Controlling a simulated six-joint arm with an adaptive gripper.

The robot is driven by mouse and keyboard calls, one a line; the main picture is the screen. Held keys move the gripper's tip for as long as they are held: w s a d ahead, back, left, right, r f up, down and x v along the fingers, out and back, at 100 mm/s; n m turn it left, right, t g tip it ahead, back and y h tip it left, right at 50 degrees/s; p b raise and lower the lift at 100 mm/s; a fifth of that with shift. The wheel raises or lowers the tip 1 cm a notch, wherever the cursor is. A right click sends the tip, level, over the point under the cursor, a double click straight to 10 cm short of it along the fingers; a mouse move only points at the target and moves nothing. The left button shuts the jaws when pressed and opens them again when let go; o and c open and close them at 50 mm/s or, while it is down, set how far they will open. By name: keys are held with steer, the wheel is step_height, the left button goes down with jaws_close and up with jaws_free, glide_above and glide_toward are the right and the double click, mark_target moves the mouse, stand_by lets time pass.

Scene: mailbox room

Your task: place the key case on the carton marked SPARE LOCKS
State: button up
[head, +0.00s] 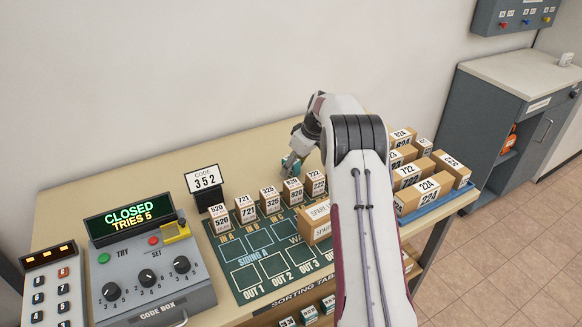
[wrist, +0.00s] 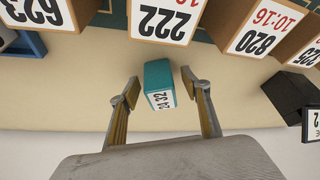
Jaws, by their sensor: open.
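A small teal box (wrist: 159,78) with a white number label, which I take to be the key case, stands on the bare table strip behind the row of small cartons. My gripper (wrist: 160,88) is open, with one finger on each side of the teal box and gaps showing. In the head view the teal box (head: 290,163) shows only in part beside my wrist. The carton marked SPARE LOCKS (head: 314,231) stands on the green sorting mat; my arm covers its right part and the end of its lettering.
Numbered cartons (head: 245,212) stand in a row close to the teal box. A blue tray (head: 462,199) of cartons is at the right. The mat's front (head: 262,275) is clear.

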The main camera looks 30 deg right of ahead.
jaws_close()
steer(key=shift+r, duration=0.1)
steer(key=shift+r, duration=1.5)
steer(key=shift+a+r, duration=0.2)
steer(key=shift+r, duration=0.05)
steer(key=a, duration=1.7)
steer(key=shift+a, duration=0.3)
